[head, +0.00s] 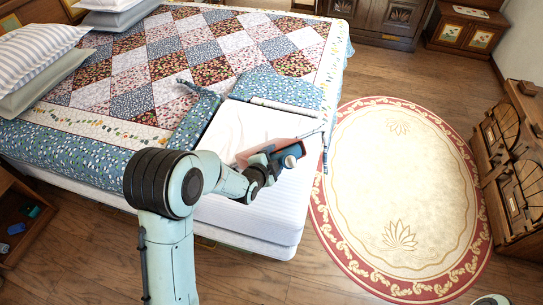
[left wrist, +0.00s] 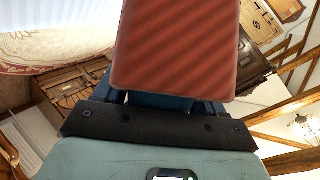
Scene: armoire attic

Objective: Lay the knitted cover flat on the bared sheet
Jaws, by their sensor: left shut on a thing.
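My left gripper (head: 287,153) reaches over the front right corner of the bed. It is shut on a reddish, flat, ribbed piece, which I take for the knitted cover (head: 250,153). In the left wrist view the cover (left wrist: 176,45) is a red block with rounded corners and diagonal ribs, standing out from the jaws. The fingertips are hidden behind it. The bared sheet (head: 228,130) is white and lies under and beside the cover. The cover looks held above the sheet; the exact gap cannot be told. My right gripper is not in view.
The patchwork quilt (head: 155,62) is folded back in a blue floral flap (head: 270,88) around the bared corner. Striped pillows (head: 35,60) lie at the upper left. An oval rug (head: 395,190) is right of the bed. Wooden furniture (head: 515,165) stands at the right edge.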

